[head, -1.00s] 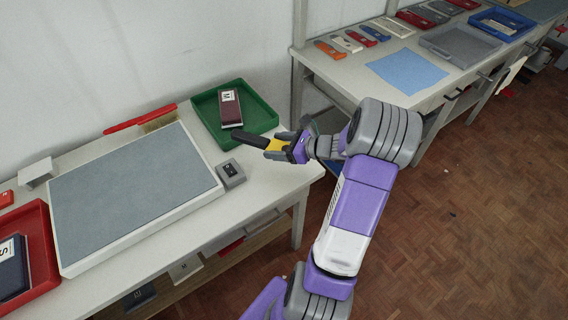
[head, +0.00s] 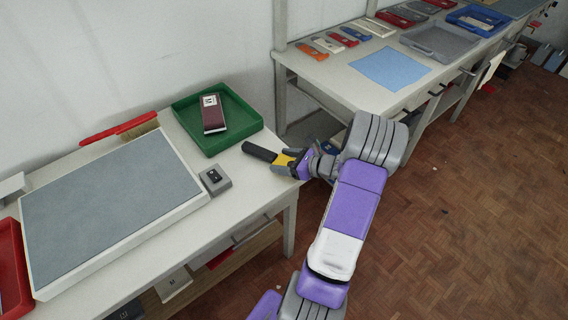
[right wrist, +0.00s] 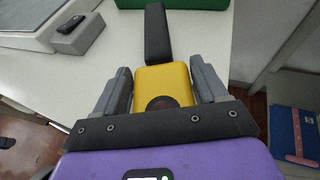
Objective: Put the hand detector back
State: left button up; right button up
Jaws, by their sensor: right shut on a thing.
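The hand detector is a yellow body with a long black paddle (head: 260,153). It also shows in the right wrist view (right wrist: 163,82), with the yellow body between the fingers and the black end pointing away. My right gripper (head: 288,163) is shut on the yellow body, over the right end of the near table (head: 226,212). I cannot tell whether the detector touches the table top. A small grey block with a black top (head: 215,180) stands left of the detector, beside the grey mat board; it also shows in the right wrist view (right wrist: 80,32). My left gripper is not in view.
A green tray (head: 238,138) holding a maroon box (head: 213,113) is behind the detector. A large grey mat board (head: 110,200), a red-handled brush (head: 118,129) and a red tray (head: 12,270) are to the left. A second table (head: 345,90) stands behind right.

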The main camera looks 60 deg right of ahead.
jog(key=shift+f, duration=0.1)
jog(key=shift+f, duration=0.15)
jog(key=o, duration=1.2)
jog(key=shift+r, duration=0.2)
jog(key=p+v, duration=0.3)
jog(key=v, duration=0.9)
jog(key=shift+f, duration=0.1)
